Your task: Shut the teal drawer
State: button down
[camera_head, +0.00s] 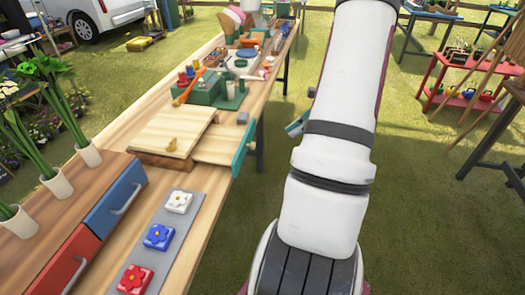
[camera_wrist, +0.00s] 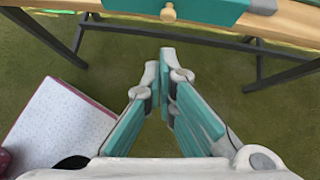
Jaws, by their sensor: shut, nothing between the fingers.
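The teal drawer (camera_head: 243,151) sticks out to the right of a low wooden box (camera_head: 172,135), past the table's edge, with its pale wooden inside showing. In the wrist view its teal front (camera_wrist: 208,12) is at the top, with a small round wooden knob (camera_wrist: 168,12). My gripper (camera_wrist: 164,62) is shut and empty, its fingertips together below the knob in the picture and apart from the drawer. In the head view only a bit of my gripper (camera_head: 297,125) shows to the right of the drawer; my arm hides the rest.
A blue drawer (camera_head: 115,203) and a red drawer (camera_head: 72,262) with metal handles sit at the near left. A grey strip with white, blue and red flower blocks (camera_head: 158,237) lies beside them. Green holders (camera_head: 213,92) stand farther back.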

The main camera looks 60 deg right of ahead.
aim_at(221, 143)
jog(key=w+a+f+m, duration=0.1)
jog(key=w+a+f, duration=0.2)
jog(key=w+f, duration=0.5)
jog(key=shift+w+a, duration=0.25)
jog(key=shift+a, duration=0.15)
jog(key=shift+f, duration=0.1)
jog(key=w+a+b, duration=0.1)
jog(key=w, duration=0.3)
jog(key=w+a+b, duration=0.1)
jog(key=w+a, duration=0.1)
jog(key=w, duration=0.2)
jog(key=w+a+b, duration=0.1)
jog(key=w+a, duration=0.1)
jog(key=w, duration=0.3)
jog(key=shift+a+b, duration=0.15)
jog(key=shift+b, duration=0.15)
jog(key=shift+w+a, duration=0.1)
jog(key=shift+w, duration=0.2)
